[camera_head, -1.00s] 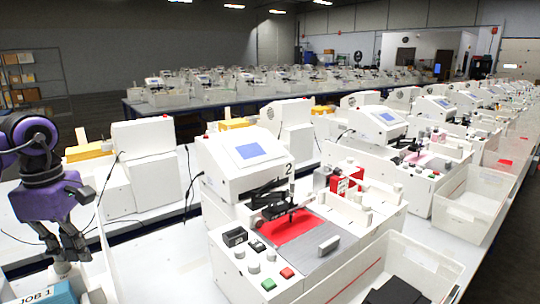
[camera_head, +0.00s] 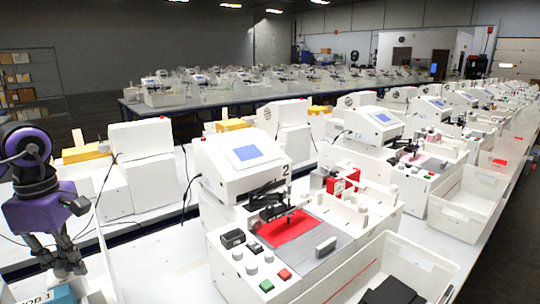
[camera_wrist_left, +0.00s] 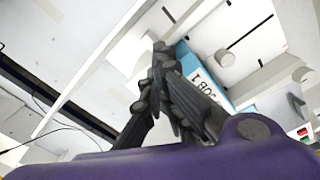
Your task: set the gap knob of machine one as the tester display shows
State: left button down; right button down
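My left gripper (camera_head: 68,268) hangs at the lower left of the head view, fingers pointing down, above a blue block marked with a job 1 label (camera_head: 62,293). In the left wrist view, the dark fingers (camera_wrist_left: 162,65) lie close together at the tips, beside the blue labelled block (camera_wrist_left: 205,80). I cannot tell whether they hold anything. The gap knob of machine one cannot be identified; its machine is mostly cut off or hidden. A machine marked 2 (camera_head: 242,172) stands in the middle with a blue screen (camera_head: 246,153), too small to read. My right gripper is out of view.
Machine two's front has white knobs (camera_head: 251,269), a green button (camera_head: 266,285) and a red button (camera_head: 284,274). A clear bin (camera_head: 415,262) with black contents stands at right. White walls and cables surround the gripper. More machines line the benches.

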pick_arm(q)
jog(key=shift+s+d+r, duration=0.1)
jog(key=shift+s+d, duration=0.1)
jog(key=shift+d, duration=0.05)
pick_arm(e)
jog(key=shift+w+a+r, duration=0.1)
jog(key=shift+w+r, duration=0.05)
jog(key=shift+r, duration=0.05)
